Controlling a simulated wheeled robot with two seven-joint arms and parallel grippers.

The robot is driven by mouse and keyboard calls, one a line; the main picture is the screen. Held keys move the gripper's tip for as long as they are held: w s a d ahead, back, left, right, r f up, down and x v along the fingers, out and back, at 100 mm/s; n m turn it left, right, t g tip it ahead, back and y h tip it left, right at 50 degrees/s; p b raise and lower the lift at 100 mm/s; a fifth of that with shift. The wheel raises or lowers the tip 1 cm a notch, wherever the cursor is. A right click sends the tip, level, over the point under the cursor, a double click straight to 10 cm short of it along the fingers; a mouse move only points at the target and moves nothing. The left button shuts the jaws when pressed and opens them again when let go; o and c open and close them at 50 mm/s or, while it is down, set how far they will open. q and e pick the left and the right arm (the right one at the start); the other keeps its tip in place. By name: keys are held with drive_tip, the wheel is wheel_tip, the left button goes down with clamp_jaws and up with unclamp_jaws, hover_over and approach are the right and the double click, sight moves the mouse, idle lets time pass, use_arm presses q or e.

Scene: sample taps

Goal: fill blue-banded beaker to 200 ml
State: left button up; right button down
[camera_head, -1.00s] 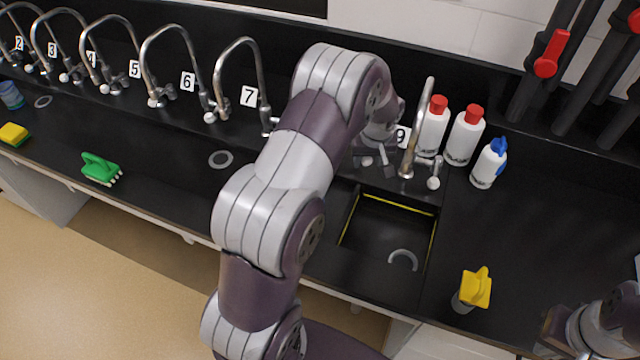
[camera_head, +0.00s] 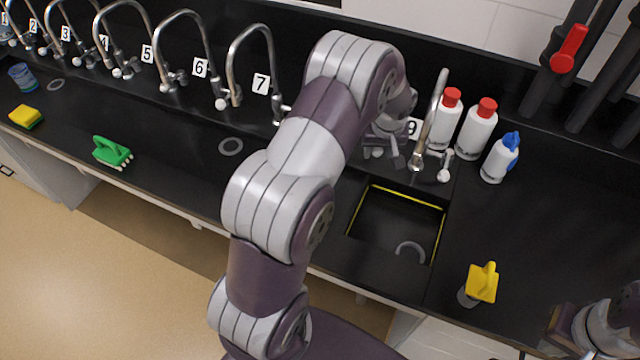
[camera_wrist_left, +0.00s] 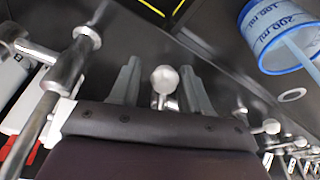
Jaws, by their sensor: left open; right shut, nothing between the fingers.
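My left gripper (camera_head: 388,150) is open beside the tap row, left of tap 9 (camera_head: 432,125). In the left wrist view its two fingers (camera_wrist_left: 160,85) stand either side of a round tap knob (camera_wrist_left: 165,78). A clear beaker with blue markings reading 100 ml and 200 ml (camera_wrist_left: 262,30) is at the upper right there. A pale blue strip like a water stream crosses its mouth; the water level is unclear. In the head view my left arm hides that area. Another bluish beaker (camera_head: 22,77) stands far left. My right gripper (camera_head: 562,325) is shut at the lower right, partly cut off.
A sink (camera_head: 395,225) opens in the black counter. Red-capped bottles (camera_head: 476,133) and a blue-topped bottle (camera_head: 499,160) stand right of tap 9. A yellow-topped object (camera_head: 481,283), green brush (camera_head: 112,152) and yellow sponge (camera_head: 26,116) lie along the counter.

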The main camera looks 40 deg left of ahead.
idle(0.4)
use_arm(q)
drive_tip(key=shift+s+a, duration=0.45)
drive_tip(key=shift+a, duration=0.2)
drive_tip(key=shift+s+a, duration=0.45)
drive_tip(key=shift+a, duration=0.15)
idle(0.7)
drive_tip(key=a+p+v, duration=0.1)
drive_tip(key=p+v, duration=0.4)
drive_tip(key=v, duration=0.2)
drive_tip(key=shift+s, duration=0.25)
idle(0.5)
